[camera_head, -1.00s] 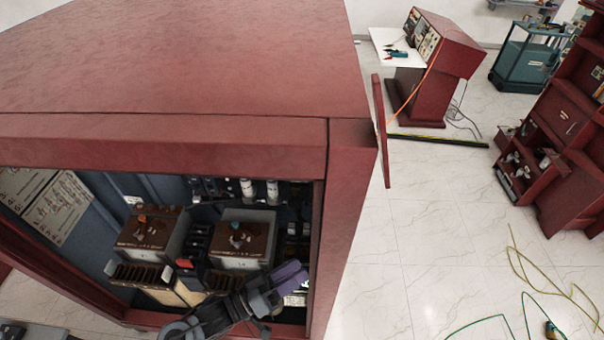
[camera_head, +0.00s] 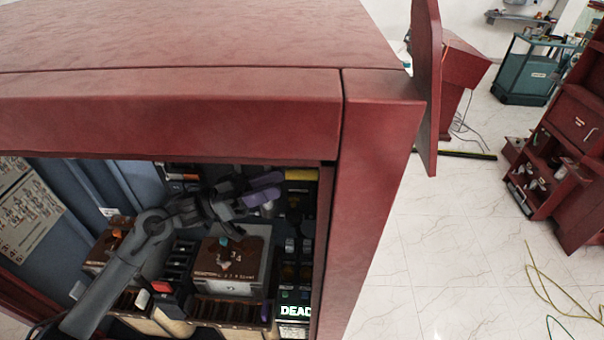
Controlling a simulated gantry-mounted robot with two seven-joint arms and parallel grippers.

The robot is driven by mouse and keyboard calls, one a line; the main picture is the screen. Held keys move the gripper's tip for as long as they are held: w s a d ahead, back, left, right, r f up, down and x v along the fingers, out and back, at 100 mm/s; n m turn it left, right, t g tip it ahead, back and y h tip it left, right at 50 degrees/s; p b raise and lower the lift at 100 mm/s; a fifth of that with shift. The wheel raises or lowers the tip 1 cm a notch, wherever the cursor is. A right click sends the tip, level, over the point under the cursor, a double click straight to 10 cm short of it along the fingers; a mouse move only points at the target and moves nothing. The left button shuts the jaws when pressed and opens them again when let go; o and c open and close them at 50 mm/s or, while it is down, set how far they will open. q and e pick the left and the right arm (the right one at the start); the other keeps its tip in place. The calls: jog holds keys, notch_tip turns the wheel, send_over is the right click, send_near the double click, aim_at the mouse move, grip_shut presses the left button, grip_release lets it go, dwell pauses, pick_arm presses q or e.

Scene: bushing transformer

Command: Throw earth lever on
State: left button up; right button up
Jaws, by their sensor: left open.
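The open red cabinet (camera_head: 200,100) fills the left half of the head view. Inside are two brown-topped units; the right one (camera_head: 225,260) shows fully and the left one (camera_head: 104,250) is partly behind my arm. My left gripper (camera_head: 265,188), dark grey with purple fingers, is open and empty inside the cabinet, under its top front edge and above the right unit. I cannot pick out the earth lever with certainty; parts behind the gripper are hidden. My right gripper is out of view.
A red door edge (camera_head: 427,85) sticks out at the right corner. A red console, a teal cart (camera_head: 525,68) and red shelves (camera_head: 562,140) stand beyond. The tiled floor (camera_head: 420,240) is mostly clear; a yellow-green cable (camera_head: 550,285) lies on it.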

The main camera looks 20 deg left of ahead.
aim_at(302, 179)
pick_arm(q)
jog(key=p+x, duration=0.1)
jog(key=x, duration=0.6)
jog(key=shift+w+d, duration=0.1)
jog(key=shift+d, duration=0.05)
grip_shut()
